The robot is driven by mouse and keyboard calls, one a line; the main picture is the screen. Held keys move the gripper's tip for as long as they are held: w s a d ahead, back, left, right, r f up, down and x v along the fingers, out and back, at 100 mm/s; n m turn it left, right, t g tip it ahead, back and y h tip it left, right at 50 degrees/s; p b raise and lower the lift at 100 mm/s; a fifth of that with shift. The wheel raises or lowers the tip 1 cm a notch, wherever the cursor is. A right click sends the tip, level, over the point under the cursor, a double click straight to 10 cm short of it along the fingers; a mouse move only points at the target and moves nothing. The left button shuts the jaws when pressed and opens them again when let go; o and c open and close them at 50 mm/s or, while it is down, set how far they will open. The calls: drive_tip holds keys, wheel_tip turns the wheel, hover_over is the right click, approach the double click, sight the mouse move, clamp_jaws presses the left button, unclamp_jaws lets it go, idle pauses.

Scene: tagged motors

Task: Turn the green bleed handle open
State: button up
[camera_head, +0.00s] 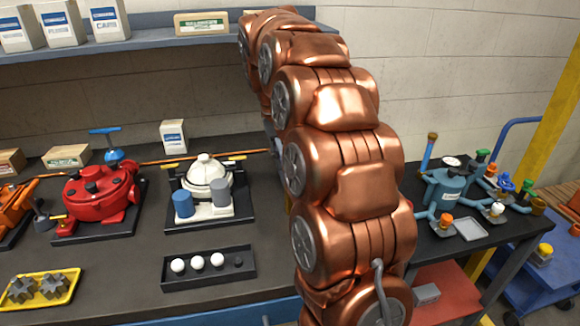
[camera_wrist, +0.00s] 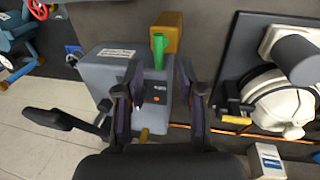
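In the wrist view, a green handle (camera_wrist: 158,50) stands beside a brass-coloured block (camera_wrist: 167,30) at the edge of a grey box (camera_wrist: 105,68). The box carries a white label and a small orange mark. My gripper (camera_wrist: 161,72) is open, with its two dark fingers apart over the box. The green handle shows in the gap, near the fingertips; I see no clear contact, and depth is hard to judge. Nothing is held. In the head view my copper arm hides the gripper, the handle and most of the box.
A white-domed pump (camera_head: 207,178) on a black base stands left of my arm and also shows in the wrist view (camera_wrist: 285,95). A black tray (camera_head: 210,268) with white balls lies in front. A red pump (camera_head: 100,195) is farther left. A blue fixture (camera_head: 447,190) with coloured caps stands right.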

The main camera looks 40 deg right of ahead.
wheel_tip(320, 180, up, 8)
drive_tip(key=a, duration=0.1)
drive_tip(key=shift+w+a, duration=0.25)
drive_tip(key=shift+w, duration=0.1)
idle(0.7)
